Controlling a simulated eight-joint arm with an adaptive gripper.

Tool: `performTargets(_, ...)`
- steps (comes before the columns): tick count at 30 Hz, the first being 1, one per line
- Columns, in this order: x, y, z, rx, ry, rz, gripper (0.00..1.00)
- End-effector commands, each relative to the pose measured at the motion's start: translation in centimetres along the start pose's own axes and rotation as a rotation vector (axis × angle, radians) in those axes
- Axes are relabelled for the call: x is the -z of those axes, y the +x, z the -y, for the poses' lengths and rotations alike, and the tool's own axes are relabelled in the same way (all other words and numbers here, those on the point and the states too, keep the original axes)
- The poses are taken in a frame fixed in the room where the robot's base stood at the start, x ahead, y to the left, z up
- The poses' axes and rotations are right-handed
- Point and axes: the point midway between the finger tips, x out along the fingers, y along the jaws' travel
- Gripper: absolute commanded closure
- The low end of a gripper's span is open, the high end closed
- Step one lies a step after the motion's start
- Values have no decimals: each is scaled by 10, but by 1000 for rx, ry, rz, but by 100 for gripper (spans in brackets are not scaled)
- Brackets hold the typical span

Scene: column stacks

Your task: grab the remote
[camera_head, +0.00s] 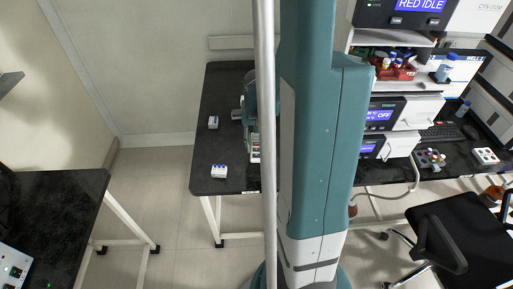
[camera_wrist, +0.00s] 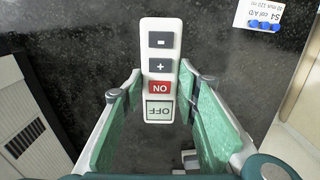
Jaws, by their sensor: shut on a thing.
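The remote (camera_wrist: 161,68) is a white handset with two dark buttons marked minus and plus, a red ON button and a pale OFF button. It lies lengthwise between the fingers of my gripper (camera_wrist: 161,80) in the wrist view. The fingers, with green pads, are shut on its sides, and its upper end sticks out past the fingertips. In the head view a small part of the remote (camera_head: 255,150) shows beside my arm, over the dark bench; my arm hides much around it. I cannot tell if it touches the bench.
Two small white-and-blue boxes stand on the black bench (camera_head: 225,95), one farther back (camera_head: 213,123) and one near the front edge (camera_head: 219,172). A vented grey device (camera_wrist: 25,115) is left in the wrist view. Instruments (camera_head: 385,115) and a black chair (camera_head: 445,235) are at right.

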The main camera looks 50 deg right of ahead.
Motion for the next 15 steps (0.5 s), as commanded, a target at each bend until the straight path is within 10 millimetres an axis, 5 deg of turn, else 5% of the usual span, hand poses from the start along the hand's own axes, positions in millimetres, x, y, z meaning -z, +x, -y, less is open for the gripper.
performTargets(6,0,-28,0,0,0,0,83)
performTargets(15,0,-43,0,0,0,0,83)
